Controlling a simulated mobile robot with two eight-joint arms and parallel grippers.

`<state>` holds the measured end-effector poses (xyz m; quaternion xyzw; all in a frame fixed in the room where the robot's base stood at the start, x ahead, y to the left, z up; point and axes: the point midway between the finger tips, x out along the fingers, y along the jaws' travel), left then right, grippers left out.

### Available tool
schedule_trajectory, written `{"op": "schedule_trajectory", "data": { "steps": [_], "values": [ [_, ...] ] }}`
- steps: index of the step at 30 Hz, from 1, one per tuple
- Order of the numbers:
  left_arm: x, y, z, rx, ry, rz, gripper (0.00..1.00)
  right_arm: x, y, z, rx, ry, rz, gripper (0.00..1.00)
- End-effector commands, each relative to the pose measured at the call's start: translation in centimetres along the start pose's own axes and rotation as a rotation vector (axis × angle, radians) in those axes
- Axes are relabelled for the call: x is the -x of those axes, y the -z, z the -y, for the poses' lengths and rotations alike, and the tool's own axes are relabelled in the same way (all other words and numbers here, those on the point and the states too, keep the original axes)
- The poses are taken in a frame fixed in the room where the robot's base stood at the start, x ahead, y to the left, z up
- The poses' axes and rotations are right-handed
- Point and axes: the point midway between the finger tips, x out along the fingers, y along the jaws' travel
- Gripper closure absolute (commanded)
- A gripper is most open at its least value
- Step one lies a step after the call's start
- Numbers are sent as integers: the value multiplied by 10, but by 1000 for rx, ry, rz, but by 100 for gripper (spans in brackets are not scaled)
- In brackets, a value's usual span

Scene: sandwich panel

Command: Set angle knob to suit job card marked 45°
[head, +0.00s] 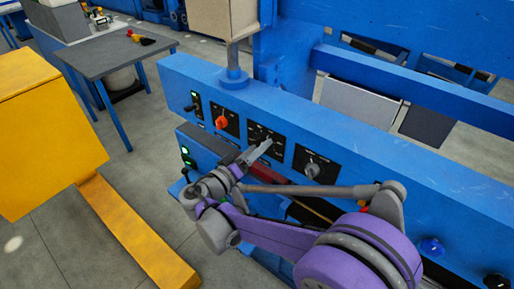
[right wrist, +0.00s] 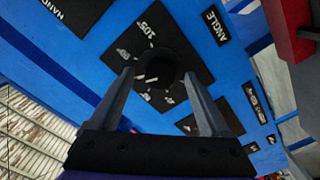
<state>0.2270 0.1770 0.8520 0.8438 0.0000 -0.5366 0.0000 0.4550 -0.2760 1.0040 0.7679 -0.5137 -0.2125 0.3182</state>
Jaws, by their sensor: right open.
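The angle knob (right wrist: 160,67) is black and sits on a dark dial plate (right wrist: 128,45) in the right wrist view, with white marks including 105° and an ANGLE label (right wrist: 210,25) beside the plate. The knob's pointer setting is too dark to read. My right gripper (right wrist: 158,74) is open, its two fingers on either side of the knob in the picture; I cannot tell whether they touch it. In the head view my right gripper (head: 262,147) is at the middle dial plate (head: 256,130) and hides most of the knob. No job card is readable. My left gripper is not in view.
On the blue panel front (head: 370,160), an orange-red knob (head: 221,122) is left of the middle plate and a grey knob (head: 312,169) is right of it. Green lit buttons (head: 186,151) are lower left. A yellow block (head: 45,130) and a grey table (head: 120,56) stand farther left.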

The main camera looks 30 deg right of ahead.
Motion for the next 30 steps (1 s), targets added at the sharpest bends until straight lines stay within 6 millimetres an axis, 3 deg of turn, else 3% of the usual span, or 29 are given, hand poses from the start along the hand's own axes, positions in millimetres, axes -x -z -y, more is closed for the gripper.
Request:
{"op": "schedule_trajectory", "data": {
  "steps": [9,23,30],
  "values": [
    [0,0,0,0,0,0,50,-3,0,0,0,1,0,19],
    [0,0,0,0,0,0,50,-3,0,0,0,1,0,100],
    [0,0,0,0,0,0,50,-3,0,0,14,1,0,100]
  ]
}}
